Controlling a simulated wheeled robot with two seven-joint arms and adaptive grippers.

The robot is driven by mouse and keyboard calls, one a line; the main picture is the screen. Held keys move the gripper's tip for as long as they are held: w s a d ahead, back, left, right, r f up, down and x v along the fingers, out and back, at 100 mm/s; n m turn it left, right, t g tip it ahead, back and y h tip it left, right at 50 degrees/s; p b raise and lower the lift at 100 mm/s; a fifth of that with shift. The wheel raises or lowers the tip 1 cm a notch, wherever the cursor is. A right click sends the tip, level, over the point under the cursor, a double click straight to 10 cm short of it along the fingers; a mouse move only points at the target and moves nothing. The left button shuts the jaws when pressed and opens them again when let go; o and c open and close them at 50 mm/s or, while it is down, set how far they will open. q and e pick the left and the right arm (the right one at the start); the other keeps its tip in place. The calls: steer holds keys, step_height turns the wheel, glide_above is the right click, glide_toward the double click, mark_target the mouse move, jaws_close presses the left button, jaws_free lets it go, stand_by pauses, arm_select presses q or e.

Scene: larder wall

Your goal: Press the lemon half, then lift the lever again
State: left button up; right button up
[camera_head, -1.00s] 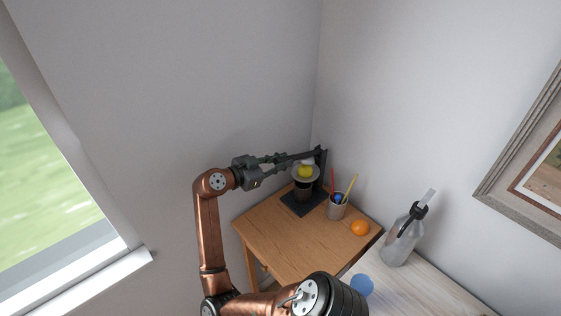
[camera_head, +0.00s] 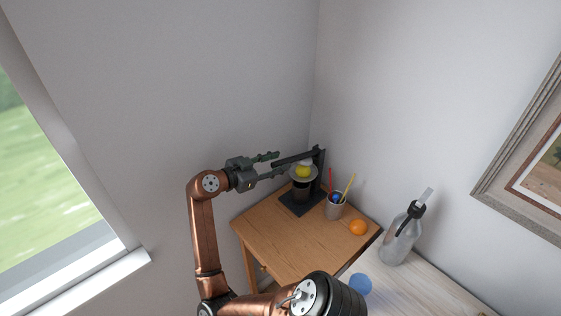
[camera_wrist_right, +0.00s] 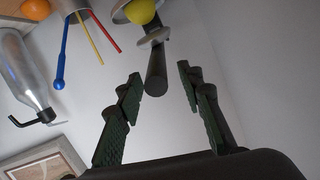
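The press stands on the wooden table, with a dark base (camera_head: 303,203) and an upright post at its right rear. Its dark lever (camera_head: 298,158) runs out from the post toward my right gripper, sloping slightly down. The yellow lemon half (camera_head: 303,171) sits in a grey dish under the lever, with a dark cup (camera_head: 301,190) below. My right gripper (camera_head: 278,163) is open at the lever's free end. In the right wrist view the lever (camera_wrist_right: 157,70) points between the spread fingers (camera_wrist_right: 160,85), apparently touching neither. The lemon half (camera_wrist_right: 140,11) shows at the top. My left gripper is not in view.
A grey cup (camera_head: 335,211) with a red and a yellow stick and a blue-ended item stands right of the press. An orange (camera_head: 358,227) lies near the wooden table's (camera_head: 285,240) right edge. A grey bottle (camera_head: 398,240) stands on the pale table. Walls close in behind.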

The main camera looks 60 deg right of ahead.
steer(key=v, duration=1)
steer(key=shift+a, duration=0.3)
steer(key=shift+w, duration=0.1)
steer(key=x, duration=1.2)
steer(key=shift+r, duration=0.15)
